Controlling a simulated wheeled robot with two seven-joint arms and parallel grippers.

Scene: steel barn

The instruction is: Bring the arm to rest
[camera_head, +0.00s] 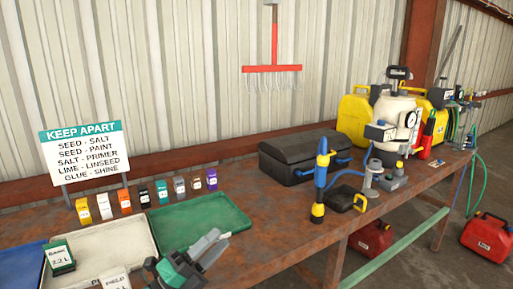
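My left gripper (217,243), dark grey with a green part, reaches in at the bottom of the head view. Its fingers point up and to the right, over the near edge of the green tray (235,213). The fingers look parted, and I see nothing held between them. The wrist behind it is cut off by the lower picture edge. My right gripper is not in view.
A black case (290,150), blue-yellow tool (320,180) and sprayer (395,115) stand right on the rusty bench (270,245).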

